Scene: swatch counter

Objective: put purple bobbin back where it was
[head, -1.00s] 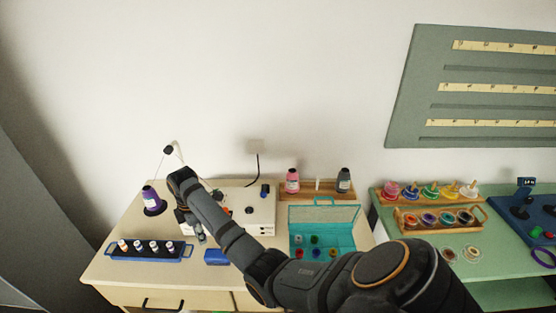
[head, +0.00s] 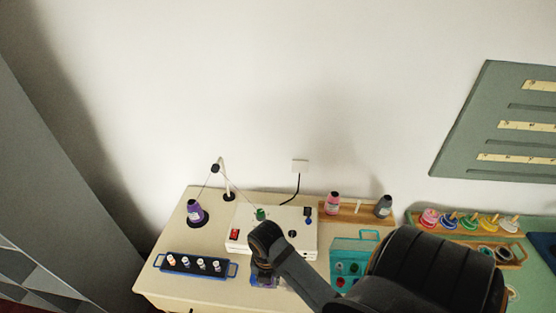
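I cannot make out a purple bobbin for certain. A purple thread cone (head: 195,211) stands on the back left of the cream table, with thread running up to a guide arm. A small green piece (head: 260,214) sits on top of the white winder box (head: 290,232). The open teal case (head: 352,246) holds several small coloured bobbins, partly hidden by my arm. My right gripper (head: 263,277) points down in front of the winder, over or beside a blue pad. Its fingers are small and dark, and whether they hold anything cannot be seen. My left gripper is out of view.
A blue tray (head: 195,265) with several small spools lies at the front left. A pink bottle (head: 333,203) and a grey bottle (head: 383,206) stand on a wooden rack behind. Coloured spools on pegs (head: 470,221) stand at the right. Bare tabletop shows around the purple cone.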

